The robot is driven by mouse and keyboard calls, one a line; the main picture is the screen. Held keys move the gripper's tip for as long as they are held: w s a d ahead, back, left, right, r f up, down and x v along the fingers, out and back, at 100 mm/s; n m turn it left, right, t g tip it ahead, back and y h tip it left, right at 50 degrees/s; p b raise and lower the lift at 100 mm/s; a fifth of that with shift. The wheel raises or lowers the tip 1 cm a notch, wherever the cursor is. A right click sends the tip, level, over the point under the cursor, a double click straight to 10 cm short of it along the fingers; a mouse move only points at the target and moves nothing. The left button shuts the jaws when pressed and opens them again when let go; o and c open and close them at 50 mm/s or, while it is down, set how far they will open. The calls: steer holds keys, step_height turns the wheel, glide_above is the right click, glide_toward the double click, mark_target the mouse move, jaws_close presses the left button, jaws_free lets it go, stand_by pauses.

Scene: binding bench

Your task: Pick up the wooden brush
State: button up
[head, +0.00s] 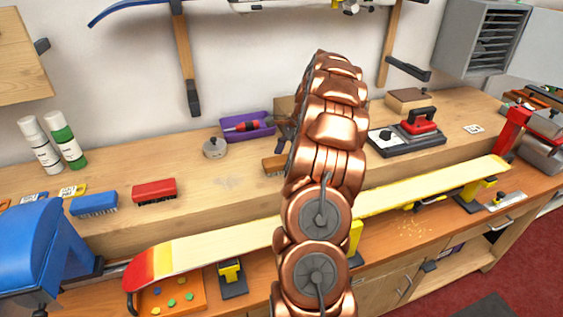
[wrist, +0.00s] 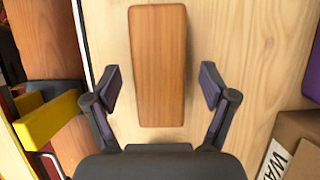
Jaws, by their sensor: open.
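The wooden brush (wrist: 158,60) shows in the wrist view as a plain brown block lying lengthwise on the pale bench top. Its bristles are hidden beneath it there. In the head view the brush (head: 273,164) is partly hidden by my arm, with bristles on its underside. My gripper (wrist: 161,84) is open in the wrist view, one finger on each side of the brush's near part. Gaps show between both fingers and the brush. In the head view my arm hides most of the gripper.
A cardboard box (wrist: 295,145) and a purple tray (head: 246,127) are near the brush. A grey round tin (head: 214,148) stands to its left. A red brush (head: 154,190) and a blue brush (head: 94,203) lie farther left. A ski (head: 215,247) runs along the lower front.

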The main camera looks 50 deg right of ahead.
steer(key=shift+x, duration=0.85)
steer(key=shift+f, duration=0.25)
steer(key=c, duration=1.3)
